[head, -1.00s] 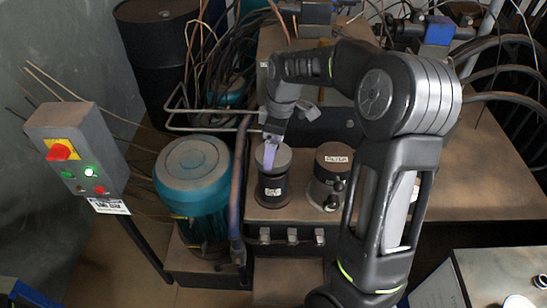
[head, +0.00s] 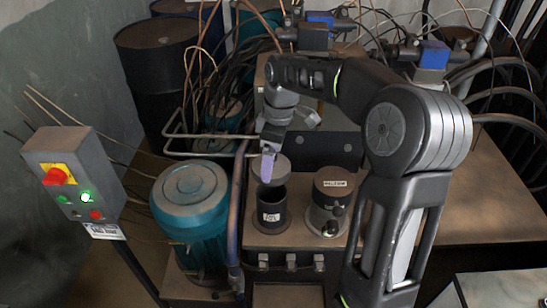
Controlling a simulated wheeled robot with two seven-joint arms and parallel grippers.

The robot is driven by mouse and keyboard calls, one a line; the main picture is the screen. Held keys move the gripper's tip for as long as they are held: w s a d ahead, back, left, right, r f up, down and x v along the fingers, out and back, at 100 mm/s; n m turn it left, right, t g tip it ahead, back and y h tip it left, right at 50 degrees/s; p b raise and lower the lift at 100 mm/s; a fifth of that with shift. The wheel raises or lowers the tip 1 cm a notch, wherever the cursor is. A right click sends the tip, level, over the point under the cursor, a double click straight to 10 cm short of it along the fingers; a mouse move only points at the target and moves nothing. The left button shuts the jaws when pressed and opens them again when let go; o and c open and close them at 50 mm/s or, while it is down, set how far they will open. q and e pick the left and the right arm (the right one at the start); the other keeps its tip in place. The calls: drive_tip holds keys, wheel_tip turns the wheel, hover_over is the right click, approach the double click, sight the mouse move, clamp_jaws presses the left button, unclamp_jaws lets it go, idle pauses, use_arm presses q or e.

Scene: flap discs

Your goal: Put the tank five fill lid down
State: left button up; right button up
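A round grey lid (head: 282,170) stands raised and tilted back over a short dark filler neck (head: 271,211) with a small white label too small to read. The neck's dark opening shows below the lid. My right gripper (head: 267,166) comes down from above, its purple fingertips against the lid's front left part. The fingertips overlap in this view, so I cannot tell whether they are open or shut on the lid. My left gripper is not in view.
A second capped, labelled neck (head: 332,205) with small fittings stands close on the right. A teal motor (head: 190,210) and a vertical pipe stand left. A control box (head: 75,180) with lit green button is far left. Cables and hoses crowd the back.

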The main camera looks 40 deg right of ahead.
drive_tip(key=w+a+f+m, duration=0.2)
drive_tip(key=a+f+m, duration=0.1)
drive_tip(key=a, duration=0.5)
drive_tip(key=w+a+f+m+h, duration=0.1)
drive_tip(key=a+f+m, duration=0.3)
drive_tip(key=a, duration=0.5)
drive_tip(key=shift+w+a+m, duration=0.15)
drive_tip(key=shift+w+m, duration=0.35)
drive_tip(key=shift+m, duration=0.1)
